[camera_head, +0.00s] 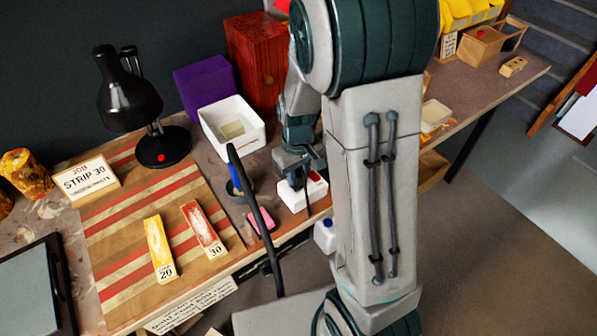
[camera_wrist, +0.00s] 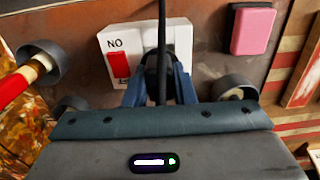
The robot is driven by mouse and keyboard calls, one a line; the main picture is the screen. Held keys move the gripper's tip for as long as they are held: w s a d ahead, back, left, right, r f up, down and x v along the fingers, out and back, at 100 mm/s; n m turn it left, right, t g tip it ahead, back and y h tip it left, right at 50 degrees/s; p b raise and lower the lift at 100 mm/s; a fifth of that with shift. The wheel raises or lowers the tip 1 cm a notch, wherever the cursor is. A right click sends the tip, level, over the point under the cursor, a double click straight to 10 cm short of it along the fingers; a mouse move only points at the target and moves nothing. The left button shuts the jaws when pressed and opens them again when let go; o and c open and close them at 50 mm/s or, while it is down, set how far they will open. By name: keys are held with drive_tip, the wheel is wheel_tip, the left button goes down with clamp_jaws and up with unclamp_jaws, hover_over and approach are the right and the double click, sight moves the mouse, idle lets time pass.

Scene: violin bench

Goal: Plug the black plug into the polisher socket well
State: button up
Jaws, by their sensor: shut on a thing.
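The white socket box (camera_wrist: 182,32), marked "NO" and fitted with a red switch (camera_wrist: 118,66), fills the upper middle of the wrist view. It also stands near the bench's front edge in the head view (camera_head: 293,199). My gripper (camera_wrist: 158,82) is shut on the black plug (camera_wrist: 160,63), in front of the right part of the box. A black cord (camera_wrist: 162,20) crosses the plug and hides part of the socket face. The well is hidden, and I cannot tell whether the plug is inside it. In the head view, my gripper (camera_head: 294,172) is just above the box.
A pink block (camera_wrist: 252,30) lies right of the box in the wrist view. A white tray (camera_head: 213,121) and red box (camera_head: 255,62) stand behind. A black cable (camera_head: 252,195) arches left of my gripper. The black lamp (camera_head: 130,100) stands farther left.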

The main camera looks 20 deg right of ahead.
sight(298, 171)
drive_tip(key=shift+f+b, duration=0.6)
drive_tip(key=shift+f, duration=0.25)
drive_tip(key=o, duration=1)
drive_tip(key=shift+r, duration=0.1)
wheel_tip(298, 171, up, 14)
drive_tip(key=shift+f+p, duration=0.1)
drive_tip(key=shift+p, duration=0.3)
